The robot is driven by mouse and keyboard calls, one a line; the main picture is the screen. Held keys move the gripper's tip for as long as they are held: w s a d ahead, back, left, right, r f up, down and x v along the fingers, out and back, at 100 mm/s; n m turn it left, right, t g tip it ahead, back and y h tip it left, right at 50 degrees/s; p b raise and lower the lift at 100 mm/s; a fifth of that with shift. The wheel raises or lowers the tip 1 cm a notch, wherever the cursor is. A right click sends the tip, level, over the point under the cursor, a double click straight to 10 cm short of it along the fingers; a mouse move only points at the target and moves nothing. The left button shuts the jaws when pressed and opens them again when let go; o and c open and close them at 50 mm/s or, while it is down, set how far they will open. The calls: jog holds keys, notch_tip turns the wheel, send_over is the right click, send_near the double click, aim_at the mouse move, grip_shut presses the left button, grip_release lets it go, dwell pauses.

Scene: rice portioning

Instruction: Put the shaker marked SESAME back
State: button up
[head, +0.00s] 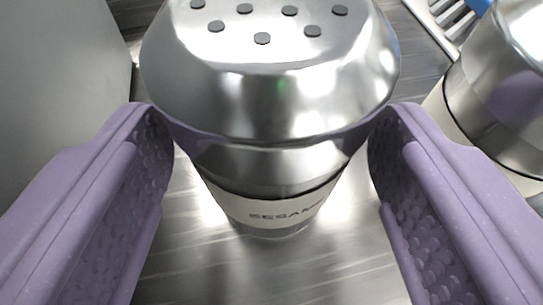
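The SESAME shaker (266,160) is in the middle of the head view, close to me. It has a shiny metal cap with several dark holes on top, and a pale band below it reading SESAME, its end letters hard to read. My gripper (271,135) has its two purple, textured fingers on either side of the shaker. They meet the sides of the cap with no clear gap there, and the gripper looks shut on it. The shaker looks upright; I cannot tell whether its base touches the steel surface.
A brushed steel surface (280,275) lies below. A second metal-capped shaker (505,105) stands close at the right. A grey wall or box side (60,70) is at the left. A slotted metal piece and something blue (470,5) show at the top right.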

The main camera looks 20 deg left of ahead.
jog(key=shift+r, duration=0.25)
jog(key=p+v, duration=0.4)
jog(key=v, duration=0.8)
jog(key=shift+p, duration=0.3)
